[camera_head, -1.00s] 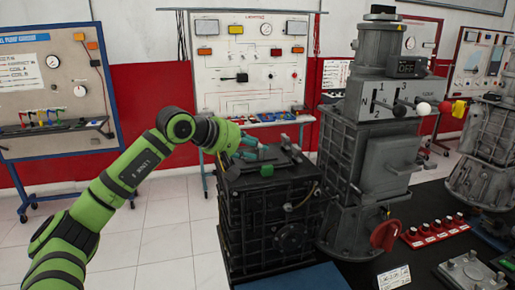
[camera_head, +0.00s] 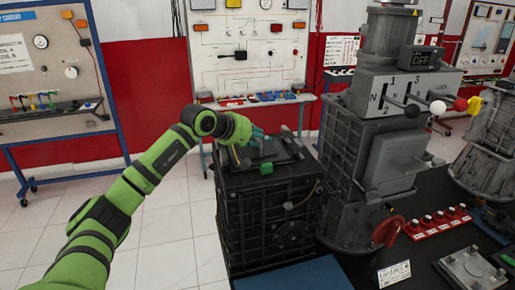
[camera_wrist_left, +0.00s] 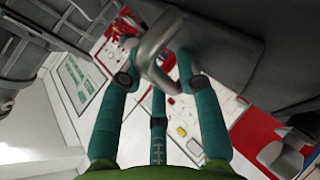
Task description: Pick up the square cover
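My left gripper (camera_head: 252,138), with teal fingers, is over the top of a black ribbed casing. In the left wrist view its fingers (camera_wrist_left: 157,80) stand around a bent grey metal handle (camera_wrist_left: 160,40). Whether they grip the handle is unclear. A dark flat plate (camera_head: 270,151), perhaps the square cover, lies on top of the casing; the gripper partly hides its far left side. Another flat grey plate with round fittings (camera_head: 474,268) lies on the dark table at the lower right. My right gripper is not in view.
A tall grey gearbox trainer (camera_head: 385,150) with shift levers stands close to the right of the black casing (camera_head: 270,220). A red switch strip (camera_head: 438,222) and a white label card (camera_head: 394,276) are on the table. The tiled floor at left is clear.

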